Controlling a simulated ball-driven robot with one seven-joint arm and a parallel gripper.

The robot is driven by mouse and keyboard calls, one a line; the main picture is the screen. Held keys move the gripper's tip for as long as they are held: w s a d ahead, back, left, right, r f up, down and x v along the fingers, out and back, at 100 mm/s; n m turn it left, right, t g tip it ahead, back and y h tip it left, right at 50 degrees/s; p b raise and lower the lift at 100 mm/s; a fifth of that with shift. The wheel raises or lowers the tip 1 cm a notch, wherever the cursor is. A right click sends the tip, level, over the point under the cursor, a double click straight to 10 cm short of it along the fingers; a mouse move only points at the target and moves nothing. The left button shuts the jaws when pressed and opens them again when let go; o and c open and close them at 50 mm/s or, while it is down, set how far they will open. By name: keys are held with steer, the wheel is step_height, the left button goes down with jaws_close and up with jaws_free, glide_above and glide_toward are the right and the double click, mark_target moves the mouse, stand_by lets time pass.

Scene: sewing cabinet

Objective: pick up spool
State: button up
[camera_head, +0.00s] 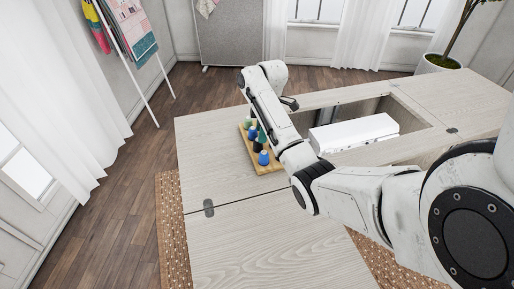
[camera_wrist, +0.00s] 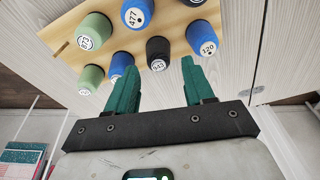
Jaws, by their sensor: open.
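Several spools stand on a light wooden board (camera_head: 268,169), which lies on the cabinet top. In the wrist view the board (camera_wrist: 66,42) carries a black spool (camera_wrist: 158,52), green spools (camera_wrist: 93,31) and blue spools (camera_wrist: 202,38). One blue spool (camera_head: 264,158) shows clearly in the head view. My gripper (camera_wrist: 158,65) has two teal fingers, spread apart with nothing held between them. The black spool is near the gap between the fingertips, slightly beyond them. I cannot tell the exact distance. My arm hides part of the board in the head view.
A white sewing machine (camera_head: 353,132) lies in the recessed opening of the wooden cabinet (camera_head: 280,245), right of the board. Neighbouring spools stand close together. The front cabinet top is clear. A potted plant (camera_head: 439,64) stands at the back right.

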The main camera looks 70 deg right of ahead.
mark_target(258, 144)
steer(key=shift+w+a+f, duration=0.1)
steer(key=shift+w+f, duration=0.1)
steer(key=shift+f, duration=0.8)
steer(key=shift+w+f, duration=0.2)
steer(key=shift+f, duration=0.75)
steer(key=shift+w+a+f, duration=0.1)
steer(key=shift+w+f, duration=0.1)
steer(key=shift+f, duration=0.8)
steer(key=shift+c, duration=0.2)
steer(key=c, duration=0.8)
